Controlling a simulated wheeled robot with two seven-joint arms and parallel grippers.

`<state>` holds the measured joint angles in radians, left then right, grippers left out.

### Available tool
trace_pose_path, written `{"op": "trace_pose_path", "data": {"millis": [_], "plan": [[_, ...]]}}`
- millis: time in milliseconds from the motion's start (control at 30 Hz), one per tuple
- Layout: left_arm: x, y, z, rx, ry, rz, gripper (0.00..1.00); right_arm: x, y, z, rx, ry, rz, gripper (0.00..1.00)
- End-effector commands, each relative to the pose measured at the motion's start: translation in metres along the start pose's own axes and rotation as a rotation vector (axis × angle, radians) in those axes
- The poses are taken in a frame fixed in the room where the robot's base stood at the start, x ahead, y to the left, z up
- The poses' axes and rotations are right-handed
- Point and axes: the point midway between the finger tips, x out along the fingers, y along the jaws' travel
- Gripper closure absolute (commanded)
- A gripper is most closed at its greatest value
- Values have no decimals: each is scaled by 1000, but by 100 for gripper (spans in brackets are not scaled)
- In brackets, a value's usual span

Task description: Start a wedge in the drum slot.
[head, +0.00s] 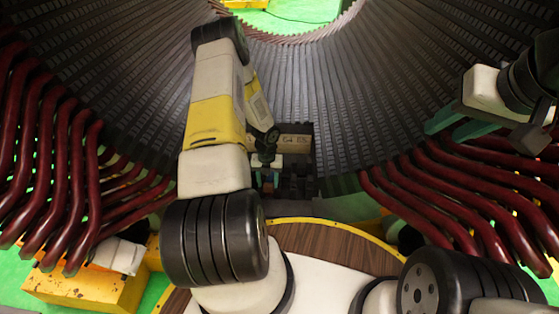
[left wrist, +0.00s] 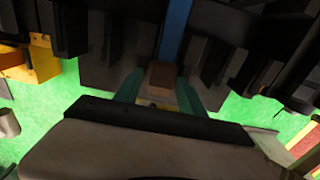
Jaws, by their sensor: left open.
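My left gripper (head: 265,180) is low in the middle of the head view, by a dark rack, and small there. In the left wrist view its two teal fingers (left wrist: 160,93) stand apart. A small brown block (left wrist: 162,76) shows between the fingertips; I cannot tell whether it is a wedge or whether the fingers touch it. A blue strip (left wrist: 175,30) runs upward beyond it. The slotted drum wall (head: 345,90) curves around behind my arm. No wedge is clearly seen in a slot. My right gripper (head: 495,125) hangs at the right, by the drum wall, with teal fingers.
A dark rack (head: 298,180) with a tan, labelled box face (head: 293,142) stands at the drum's foot. Dark red bent bars (head: 45,165) crowd the left, and more red bars (head: 440,200) the right. A yellow block (head: 85,290) lies at lower left on green floor.

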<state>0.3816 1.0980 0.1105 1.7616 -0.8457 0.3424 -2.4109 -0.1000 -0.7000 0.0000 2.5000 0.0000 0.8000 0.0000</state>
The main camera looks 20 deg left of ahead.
Motion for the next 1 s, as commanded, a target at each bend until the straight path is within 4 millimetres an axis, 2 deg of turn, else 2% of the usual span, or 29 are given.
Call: {"op": "trace_pose_path", "data": {"millis": [33,233,500,700,1000], "plan": [[1,-8,1,5,-5,-13,34,0,0,0,0,0,0,64],[-6,-8,2,5,-7,-14,34,0,0,0,0,0,0,64],[-52,-2,1,1,-6,-6,34,0,0,0,0,0,0,64],[-75,-1,0,0,-2,-3,34,0,0,0,0,0,0,64],[-79,1,-1,-1,-1,-1,34,0,0,0,0,0,0,64]]}}
